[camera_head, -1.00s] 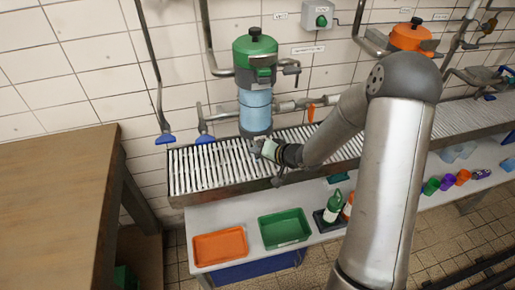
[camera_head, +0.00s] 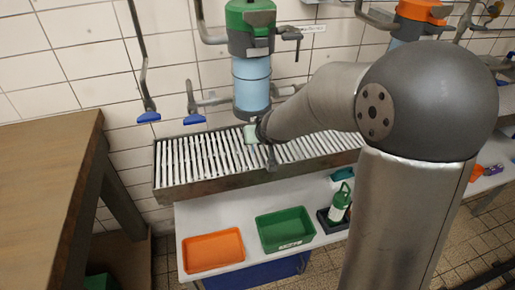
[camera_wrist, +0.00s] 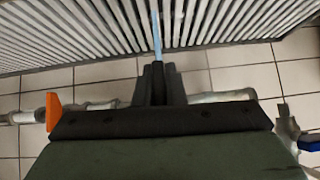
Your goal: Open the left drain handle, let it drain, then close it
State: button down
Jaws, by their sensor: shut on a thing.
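The left unit has a green head (camera_head: 248,18) and a light blue cylinder (camera_head: 252,78) below it, on the tiled wall. My gripper (camera_head: 262,136) is just under this cylinder, above the slatted drain tray (camera_head: 170,188). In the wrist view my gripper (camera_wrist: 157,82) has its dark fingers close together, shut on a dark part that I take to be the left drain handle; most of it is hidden. A thin light-blue strip (camera_wrist: 156,30) runs from the fingertips across the slats. It looks like a stream of liquid.
Blue handles (camera_head: 149,117) and (camera_head: 194,119) hang left of the cylinder. An orange handle (camera_wrist: 52,112) shows on the wall pipe. A wooden table (camera_head: 50,170) stands left.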

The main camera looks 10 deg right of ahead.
jog(key=shift+d+h+b, duration=0.1)
jog(key=shift+h+b, duration=0.2)
jog(key=shift+b, duration=0.75)
jog(key=c, duration=1.8)
grip_release()
jog(key=shift+r, duration=0.15)
jog(key=p+v, duration=1.1)
jog(key=v, duration=0.6)
jog(key=shift+s, duration=0.2)
